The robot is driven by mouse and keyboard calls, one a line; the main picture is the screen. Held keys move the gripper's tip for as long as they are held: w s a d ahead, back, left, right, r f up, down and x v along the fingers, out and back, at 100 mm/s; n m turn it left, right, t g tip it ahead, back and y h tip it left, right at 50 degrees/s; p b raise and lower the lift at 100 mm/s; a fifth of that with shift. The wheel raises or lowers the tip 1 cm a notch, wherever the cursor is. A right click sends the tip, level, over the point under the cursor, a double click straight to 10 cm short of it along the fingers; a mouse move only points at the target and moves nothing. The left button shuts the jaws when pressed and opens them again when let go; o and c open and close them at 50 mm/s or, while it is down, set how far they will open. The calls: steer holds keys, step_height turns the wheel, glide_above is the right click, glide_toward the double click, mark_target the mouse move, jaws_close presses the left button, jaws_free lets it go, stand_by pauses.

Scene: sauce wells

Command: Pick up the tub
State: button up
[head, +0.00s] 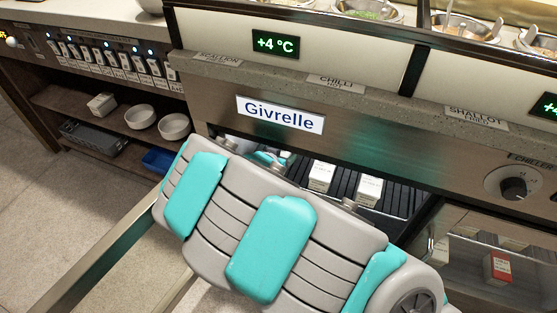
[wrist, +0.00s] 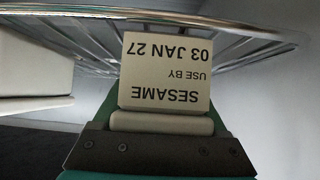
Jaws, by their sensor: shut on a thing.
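A pale tub (wrist: 165,65) fills the middle of the wrist view. Its label reads SESAME, USE BY 03 JAN 27, and appears upside down there. My gripper (wrist: 162,122) is shut on this tub, with a wire shelf (wrist: 60,50) close behind it. I cannot tell whether the tub touches the shelf. In the head view my arm reaches into the open chiller (head: 392,228) under the counter and hides most of its opening. The held tub cannot be made out there.
Two other white tubs (head: 320,177) (head: 369,190) stand on the dark chiller shelf. A red-labelled tub (head: 497,268) stands in the compartment at right. A steel front with a Givrelle plate (head: 280,114) overhangs the opening. Bowls (head: 174,126) sit on a shelf at left.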

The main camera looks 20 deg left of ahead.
jaws_close()
